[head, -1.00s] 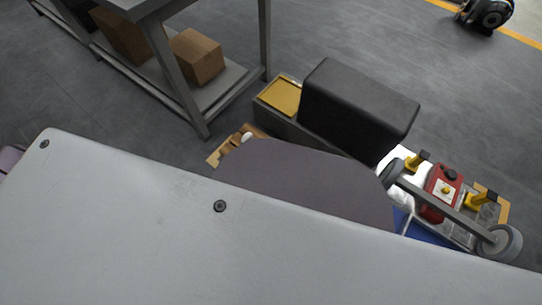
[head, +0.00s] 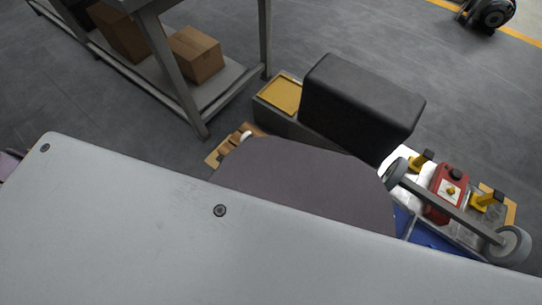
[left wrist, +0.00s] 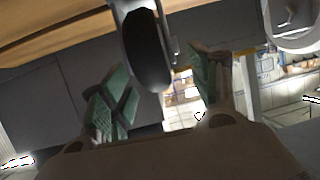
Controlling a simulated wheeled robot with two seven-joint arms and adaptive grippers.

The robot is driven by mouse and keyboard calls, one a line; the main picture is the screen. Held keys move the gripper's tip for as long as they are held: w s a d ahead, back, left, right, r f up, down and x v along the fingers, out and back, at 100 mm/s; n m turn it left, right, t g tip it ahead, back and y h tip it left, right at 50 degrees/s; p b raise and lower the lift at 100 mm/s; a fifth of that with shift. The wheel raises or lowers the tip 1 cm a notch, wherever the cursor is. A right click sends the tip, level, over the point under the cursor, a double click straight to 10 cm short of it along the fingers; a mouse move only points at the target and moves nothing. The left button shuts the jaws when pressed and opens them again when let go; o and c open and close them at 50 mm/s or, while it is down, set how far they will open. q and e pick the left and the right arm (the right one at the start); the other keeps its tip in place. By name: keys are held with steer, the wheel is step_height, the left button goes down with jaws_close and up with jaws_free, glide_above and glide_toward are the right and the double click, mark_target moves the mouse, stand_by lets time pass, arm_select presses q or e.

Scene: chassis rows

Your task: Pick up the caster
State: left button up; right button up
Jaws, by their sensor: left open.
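In the left wrist view a dark-tyred caster wheel (left wrist: 148,45) with a grey hub hangs down between the two green-padded fingers of my left gripper (left wrist: 160,68). The gripper is open, with a finger on each side of the wheel and a visible gap at each side. A second, pale wheel (left wrist: 292,28) shows at the upper right. In the head view two grey wheels, a nearer one (head: 509,246) and a farther one (head: 395,172), sit at the ends of a grey bar. I cannot tell which matches the wheel between my fingers. Neither gripper shows in the head view.
A red box (head: 446,193) and yellow clamps (head: 483,201) lie beside the bar. A black block (head: 360,105) and a yellow-topped bin (head: 280,95) stand behind. A grey shelf holds cardboard boxes (head: 196,55). A large grey panel hides the lower head view. Floor is open at the upper middle.

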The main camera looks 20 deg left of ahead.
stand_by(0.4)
arm_select(q)
steer(key=shift+c, duration=0.3)
steer(key=shift+c, duration=1.1)
steer(key=c, duration=1)
steer(key=shift+c, duration=0.4)
steer(key=shift+r, duration=0.2)
